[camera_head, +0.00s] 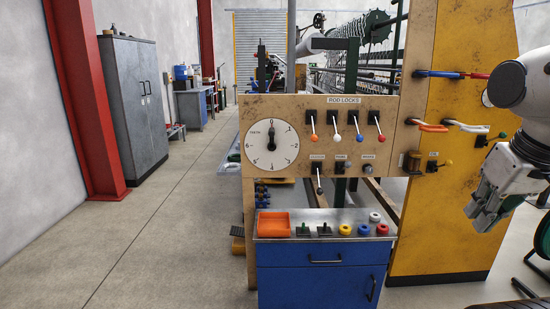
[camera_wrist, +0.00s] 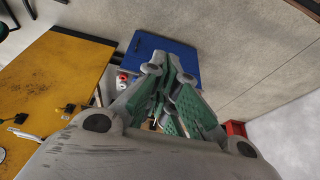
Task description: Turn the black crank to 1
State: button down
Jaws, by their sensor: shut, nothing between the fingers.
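A white round dial (camera_head: 258,151) with numbers around its rim is on the beige panel, left of centre in the head view. A black crank (camera_head: 271,142) sits at its middle and appears to point up at the 0. The 1 is at the dial's upper right. My gripper (camera_head: 477,216) hangs at the right of the head view, far to the right of the dial and lower, touching nothing. Its fingers (camera_wrist: 168,72) are shut and empty in the wrist view. The dial and black crank cannot be made out in the wrist view.
Several rod-lock levers (camera_head: 335,136) are right of the dial, with smaller levers below them. Under the panel, a blue cabinet (camera_head: 290,283) carries an orange tray (camera_head: 273,231) and coloured knobs. A yellow panel (camera_head: 440,205) with levers stands between my gripper and the dial's panel. Floor at left is clear.

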aim_at(272, 146)
jog(key=i+l, duration=0.15)
jog(key=i, duration=0.45)
jog(key=i+l, duration=0.15)
jog(key=i, duration=0.45)
jog(key=j+u, duration=0.05)
